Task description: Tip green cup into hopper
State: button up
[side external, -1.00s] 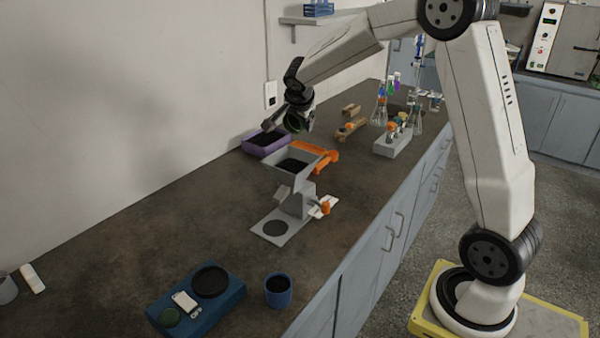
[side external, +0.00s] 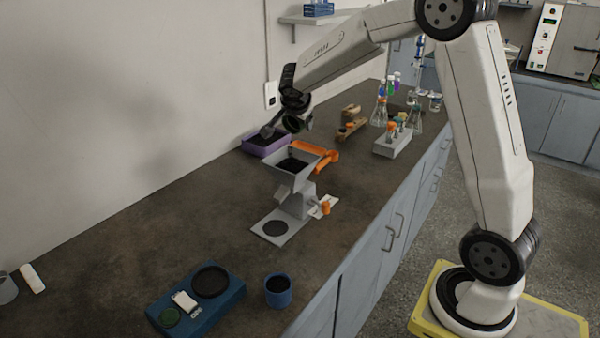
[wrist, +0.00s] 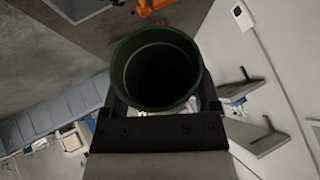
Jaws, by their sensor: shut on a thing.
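The grey hopper (side external: 272,160) stands on the bench, with dark granular material in its funnel. My gripper (side external: 291,123) is above and slightly behind the funnel, apart from it. It is shut on the dark green cup (side external: 304,124), which is small and partly hidden by my gripper in the side view. In the wrist view the green cup (wrist: 157,101) sits between the jaws, tilted, with its round mouth facing the camera. Its inside is dark, and I cannot tell what it holds.
A purple tray (side external: 254,149) with dark material lies behind the hopper. An orange part (side external: 328,160) is beside the funnel. A blue cup (side external: 278,296) and a blue base (side external: 222,310) are at the front. Glassware and a grey rack (side external: 392,149) stand at the back right.

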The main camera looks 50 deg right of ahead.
jog(key=shift+d+m+y, duration=0.3)
jog(key=shift+d+y, duration=0.1)
jog(key=shift+y, duration=0.8)
jog(key=shift+d+f+y, duration=0.1)
jog(key=shift+d+y, duration=0.05)
jog(key=shift+y, duration=0.35)
jog(key=shift+d+y, duration=0.1)
jog(key=shift+y, duration=0.4)
jog(key=shift+d+m+y, duration=0.15)
jog(key=shift+m+y, duration=0.1)
jog(key=shift+y, duration=0.7)
jog(key=shift+d+m+y, duration=0.1)
jog(key=shift+m+y, duration=0.15)
jog(key=shift+y, duration=0.7)
jog(key=shift+y, duration=0.3)
jog(key=shift+y, duration=0.6)
jog(key=shift+m+y, duration=0.4)
jog(key=shift+y, duration=0.9)
jog(key=shift+f, duration=0.1)
